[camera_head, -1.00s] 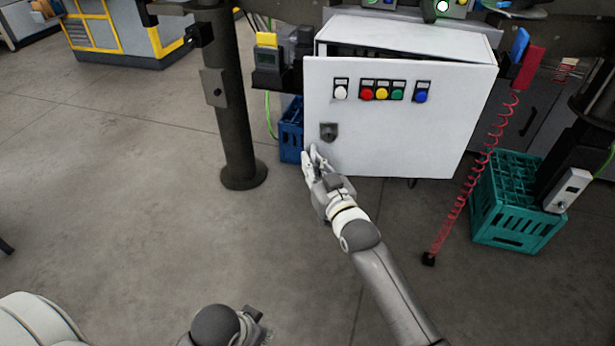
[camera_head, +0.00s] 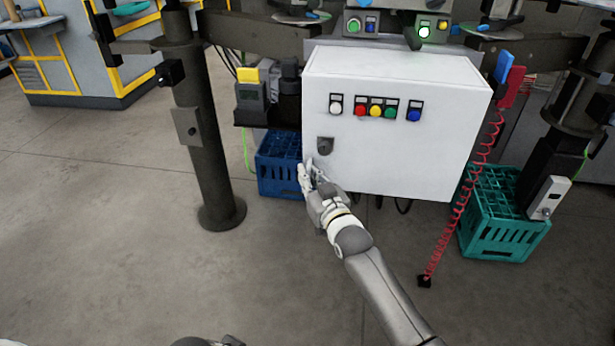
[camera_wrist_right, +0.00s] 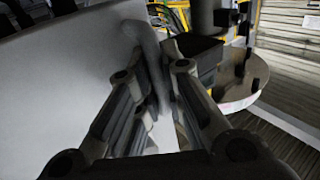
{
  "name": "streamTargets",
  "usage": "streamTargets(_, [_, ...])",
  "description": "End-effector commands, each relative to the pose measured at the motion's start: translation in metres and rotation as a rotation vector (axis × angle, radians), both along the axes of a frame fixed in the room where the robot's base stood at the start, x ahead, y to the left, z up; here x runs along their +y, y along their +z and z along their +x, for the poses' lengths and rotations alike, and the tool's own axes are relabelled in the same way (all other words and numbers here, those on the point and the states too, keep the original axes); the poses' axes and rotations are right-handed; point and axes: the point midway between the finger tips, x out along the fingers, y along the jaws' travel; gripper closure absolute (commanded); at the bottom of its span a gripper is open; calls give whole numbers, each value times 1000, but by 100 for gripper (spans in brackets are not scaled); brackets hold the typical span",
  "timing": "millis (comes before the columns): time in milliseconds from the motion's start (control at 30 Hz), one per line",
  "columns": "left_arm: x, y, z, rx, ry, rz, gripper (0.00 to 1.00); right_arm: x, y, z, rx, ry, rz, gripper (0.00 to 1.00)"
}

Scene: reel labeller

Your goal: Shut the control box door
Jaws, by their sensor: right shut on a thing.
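The control box (camera_head: 400,64) is white and hangs below the machine frame. Its white door (camera_head: 410,158) carries a row of coloured buttons and a dark latch (camera_head: 325,146) near its left edge. The door looks flush with the box or nearly so; no gap shows in the head view. My right gripper (camera_head: 308,176) is at the door's lower left edge, below the latch, shut on it. In the right wrist view the door (camera_wrist_right: 55,85) fills the left side, with the gripper's fingers (camera_wrist_right: 157,92) at its edge.
A dark post (camera_head: 207,140) stands left of the box. A blue crate (camera_head: 278,170) lies below left, a teal crate (camera_head: 505,230) below right. A red coiled cable (camera_head: 465,200) hangs at the right. The floor in front is clear.

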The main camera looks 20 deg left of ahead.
Motion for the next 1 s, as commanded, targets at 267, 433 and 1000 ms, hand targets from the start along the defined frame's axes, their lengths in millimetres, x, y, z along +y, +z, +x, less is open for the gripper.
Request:
streamTargets(267, [0,0,0,0,0,0,68,-4,3,4,-10,-7,-4,81])
streamTargets(433, [0,0,0,0,0,0,68,-3,4,4,-8,-6,-1,81])
streamTargets(1000, [0,0,0,0,1,-1,68,-20,1,-19,-4,-4,2,81])
